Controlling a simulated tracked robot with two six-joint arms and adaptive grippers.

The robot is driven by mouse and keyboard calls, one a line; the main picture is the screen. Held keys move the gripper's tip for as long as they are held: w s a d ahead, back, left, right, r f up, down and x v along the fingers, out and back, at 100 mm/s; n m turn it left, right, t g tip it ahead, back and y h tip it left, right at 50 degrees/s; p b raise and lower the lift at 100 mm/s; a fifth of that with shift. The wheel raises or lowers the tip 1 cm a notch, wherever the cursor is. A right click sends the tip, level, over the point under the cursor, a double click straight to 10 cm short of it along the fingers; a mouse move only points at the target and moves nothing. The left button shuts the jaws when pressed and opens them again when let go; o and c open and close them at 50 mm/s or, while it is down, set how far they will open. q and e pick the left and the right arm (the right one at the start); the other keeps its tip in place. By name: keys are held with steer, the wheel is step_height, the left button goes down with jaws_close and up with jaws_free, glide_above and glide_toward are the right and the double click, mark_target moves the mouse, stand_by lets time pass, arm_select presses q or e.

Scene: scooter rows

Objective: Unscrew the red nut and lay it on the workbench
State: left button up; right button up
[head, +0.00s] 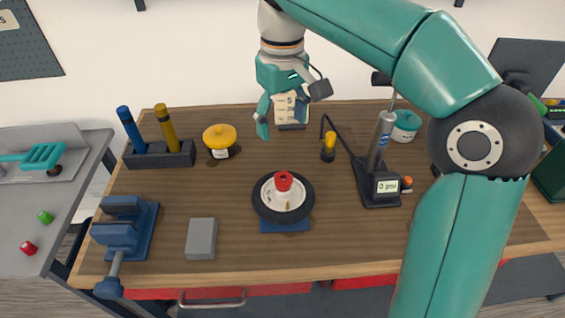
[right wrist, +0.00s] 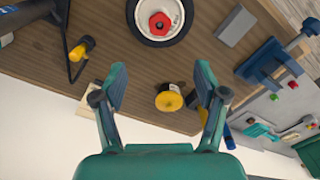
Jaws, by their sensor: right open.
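The red nut (head: 284,181) sits on the hub in the middle of a wheel (head: 262,207) with a black tyre, lying flat over a blue base (head: 285,227) on the wooden workbench (head: 240,266). The nut also shows at the top of the right wrist view (right wrist: 159,23). My right gripper (head: 291,108) is open and empty above the back of the bench, behind the wheel and apart from the nut. Its two spread fingers show in the right wrist view (right wrist: 160,85). My left gripper is not in view.
A yellow-capped jar (head: 219,138), tool holder (head: 160,155), blue vise (head: 122,232) and grey block (head: 201,239) stand left of the wheel. A pump with gauge (head: 379,170) stands right. Bare wood lies in front of the wheel.

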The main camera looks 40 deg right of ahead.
mark_target(283, 179)
step_height(283, 179, down, 15)
steer(key=shift+f+b, duration=0.15)
steer(key=shift+b, duration=0.55)
steer(key=c, duration=1.2)
steer(key=n+p, duration=0.1)
steer(key=n, duration=0.4)
steer(key=shift+p, duration=0.35)
steer(key=n+p, duration=0.1)
steer(key=n, duration=0.4)
steer(key=shift+n+p, duration=0.35)
steer(key=shift+n, duration=0.05)
steer(key=n+p, duration=0.1)
steer(key=n, duration=0.4)
steer(key=shift+r+p, duration=0.2)
steer(key=shift+p, duration=0.15)
steer(key=n+p, duration=0.1)
steer(key=n, duration=0.3)
steer(key=shift+f+n+p, duration=0.1)
steer(key=shift+n+p, duration=0.2)
steer(key=shift+n, duration=0.7)
